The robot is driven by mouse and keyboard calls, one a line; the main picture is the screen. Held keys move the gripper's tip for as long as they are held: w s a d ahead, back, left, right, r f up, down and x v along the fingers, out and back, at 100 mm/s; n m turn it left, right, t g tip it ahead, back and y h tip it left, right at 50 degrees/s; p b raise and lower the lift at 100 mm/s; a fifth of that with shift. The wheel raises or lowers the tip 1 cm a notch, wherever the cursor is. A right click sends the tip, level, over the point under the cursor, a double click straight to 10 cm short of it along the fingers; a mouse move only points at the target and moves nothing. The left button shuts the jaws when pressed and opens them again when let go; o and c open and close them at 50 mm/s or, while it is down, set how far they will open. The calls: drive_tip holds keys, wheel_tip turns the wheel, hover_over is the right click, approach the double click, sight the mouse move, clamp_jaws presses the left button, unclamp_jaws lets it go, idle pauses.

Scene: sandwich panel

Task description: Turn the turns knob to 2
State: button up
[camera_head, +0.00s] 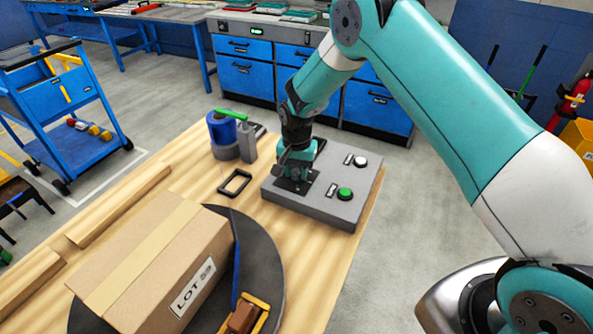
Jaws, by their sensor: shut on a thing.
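The grey control panel (334,209) sits on the wooden table, right of the middle. It has a green button (345,194) at its near right and a white button (361,161) at its far right, each with a small label. My gripper (295,175) points down at the left part of the panel, over a dark plate (311,187). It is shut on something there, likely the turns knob. The knob, its pointer and its numbers are hidden by my gripper, so its setting cannot be read.
A cardboard box (160,255) labelled LOT stands on a dark round turntable (270,262) at the near left. A blue roll (222,128) and a grey post with a green handle (249,143) stand behind the panel's left. A black frame (235,183) lies left of the panel.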

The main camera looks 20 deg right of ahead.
sight(297, 172)
drive_tip(key=n+b, duration=0.2)
drive_tip(key=n, duration=0.3)
drive_tip(key=shift+n, duration=0.4)
drive_tip(key=n+b, duration=0.2)
drive_tip(key=n, duration=0.3)
drive_tip(key=shift+n, duration=0.3)
drive_tip(key=o, duration=0.9)
wheel_tip(297, 172, up, 18)
drive_tip(key=shift+f+b, duration=0.25)
drive_tip(key=shift+b, duration=1)
